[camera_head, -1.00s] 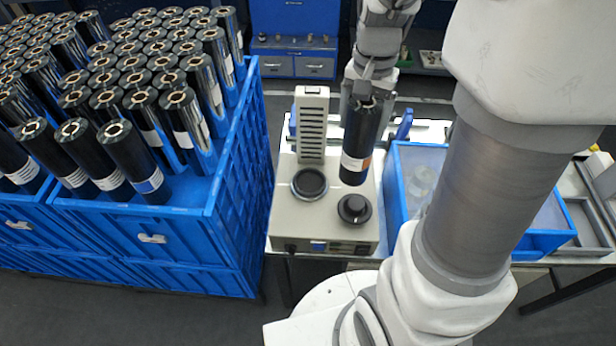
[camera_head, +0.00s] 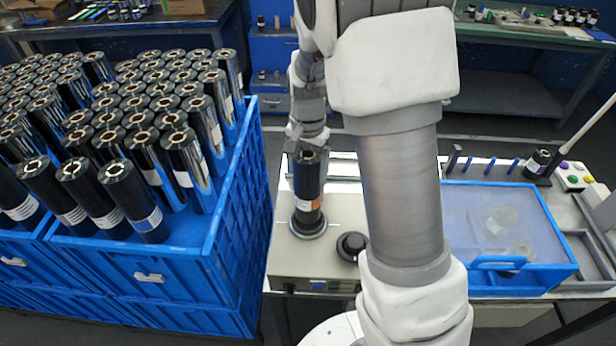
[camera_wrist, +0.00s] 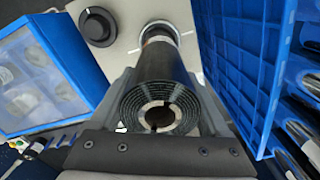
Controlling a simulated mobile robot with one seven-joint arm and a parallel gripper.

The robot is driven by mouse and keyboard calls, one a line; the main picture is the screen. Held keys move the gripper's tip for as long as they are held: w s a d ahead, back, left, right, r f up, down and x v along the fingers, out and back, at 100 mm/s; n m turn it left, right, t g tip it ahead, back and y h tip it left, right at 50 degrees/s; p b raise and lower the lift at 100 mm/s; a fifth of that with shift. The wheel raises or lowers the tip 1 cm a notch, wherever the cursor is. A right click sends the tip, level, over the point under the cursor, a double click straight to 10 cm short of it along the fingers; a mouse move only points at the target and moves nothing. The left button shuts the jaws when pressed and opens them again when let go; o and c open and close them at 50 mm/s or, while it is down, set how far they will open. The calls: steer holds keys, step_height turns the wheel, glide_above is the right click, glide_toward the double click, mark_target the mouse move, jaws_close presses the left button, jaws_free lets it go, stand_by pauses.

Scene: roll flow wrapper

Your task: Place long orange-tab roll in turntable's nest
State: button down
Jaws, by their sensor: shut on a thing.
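The orange-tab roll (camera_head: 307,178) is a long black cylinder with a white label and an orange tab near its lower end. My gripper (camera_head: 309,150) is shut on its upper part and holds it roughly upright. The turntable's nest (camera_head: 308,230), a dark ring on the beige wrapper (camera_head: 300,262), is right under the roll's lower end. I cannot tell whether the roll is seated in it or just above. In the wrist view the roll (camera_wrist: 162,75) shows its hollow core, with the nest (camera_wrist: 160,29) at its far end.
A black knob (camera_head: 351,246) is right of the nest. A blue crate (camera_head: 228,215) packed with black rolls stands to the left. A blue bin (camera_head: 530,262) with clear items is on the right. My arm hides part of the bench.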

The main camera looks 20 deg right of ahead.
steer(key=shift+f, duration=1.35)
steer(key=shift+f, duration=0.15)
jaws_free()
steer(key=shift+f, duration=0.1)
